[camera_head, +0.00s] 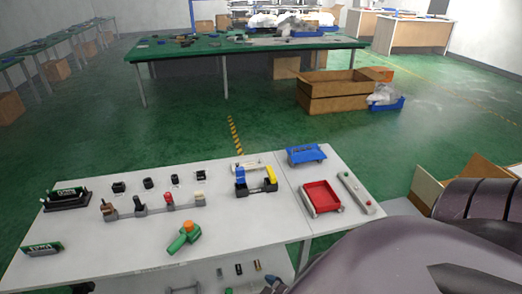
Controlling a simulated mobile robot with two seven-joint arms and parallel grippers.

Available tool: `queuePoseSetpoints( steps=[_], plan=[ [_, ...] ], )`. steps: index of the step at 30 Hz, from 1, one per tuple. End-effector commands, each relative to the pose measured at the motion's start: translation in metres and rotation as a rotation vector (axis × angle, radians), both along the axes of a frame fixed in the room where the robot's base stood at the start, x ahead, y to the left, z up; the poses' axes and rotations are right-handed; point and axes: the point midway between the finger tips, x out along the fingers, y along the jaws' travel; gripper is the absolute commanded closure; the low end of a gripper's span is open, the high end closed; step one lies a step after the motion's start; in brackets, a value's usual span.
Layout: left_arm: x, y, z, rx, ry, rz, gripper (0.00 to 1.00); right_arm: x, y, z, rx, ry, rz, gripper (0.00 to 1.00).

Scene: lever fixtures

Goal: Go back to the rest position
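A white table (120,262) carries the lever fixtures. A row of levers (138,204) with brown, black, red and white knobs stands on a grey base near the middle. A fixture with a blue lever (240,175) and a yellow lever (271,174) stands to its right. A green and orange device (184,236) lies in front. Large purple-grey links of my own arm fill the lower right and hide part of the table's surroundings. No gripper fingers can be made out, and my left arm does not show.
A red tray (321,196), a blue platform (306,154) and a button strip (357,193) are on the table's right part. Several small black blocks (148,183) line the back. An open cardboard box (428,188) stands at the right.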

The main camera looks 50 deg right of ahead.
Motion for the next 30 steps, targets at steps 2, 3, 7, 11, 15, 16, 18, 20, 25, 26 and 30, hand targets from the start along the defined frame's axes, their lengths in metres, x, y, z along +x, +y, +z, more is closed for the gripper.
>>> queuePoseSetpoints(
  steps=[2,3,7,11,15,16,18,20,25,26,30],
  plan=[
    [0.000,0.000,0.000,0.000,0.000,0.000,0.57,-0.003,-0.002,0.002,0.026,-0.009,-0.018,0.03],
    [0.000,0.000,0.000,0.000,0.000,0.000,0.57,-0.003,-0.002,0.002,0.032,-0.011,-0.021,0.03],
    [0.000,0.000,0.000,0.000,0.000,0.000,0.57,-0.003,-0.002,0.002,0.031,-0.011,-0.021,0.03],
    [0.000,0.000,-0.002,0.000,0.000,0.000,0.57,-0.002,-0.002,0.001,0.030,-0.012,-0.020,0.03],
    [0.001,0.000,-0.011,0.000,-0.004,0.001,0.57,0.002,-0.001,-0.005,0.029,-0.023,-0.017,0.03],
    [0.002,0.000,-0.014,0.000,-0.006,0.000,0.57,0.003,-0.001,-0.008,0.029,-0.027,-0.017,0.03],
    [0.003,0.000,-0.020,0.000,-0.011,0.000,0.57,0.006,-0.001,-0.012,0.029,-0.033,-0.015,0.03],
    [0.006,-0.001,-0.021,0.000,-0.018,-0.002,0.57,0.008,0.000,-0.015,0.028,-0.038,-0.014,0.03],
    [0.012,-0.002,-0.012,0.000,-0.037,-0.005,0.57,0.009,0.000,-0.013,0.028,-0.040,-0.012,0.03],
    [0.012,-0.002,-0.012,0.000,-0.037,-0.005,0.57,0.009,0.000,-0.013,0.028,-0.040,-0.012,0.03],
    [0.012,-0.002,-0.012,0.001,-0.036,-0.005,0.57,0.009,0.000,-0.012,0.028,-0.040,-0.012,0.03]
  ],
)
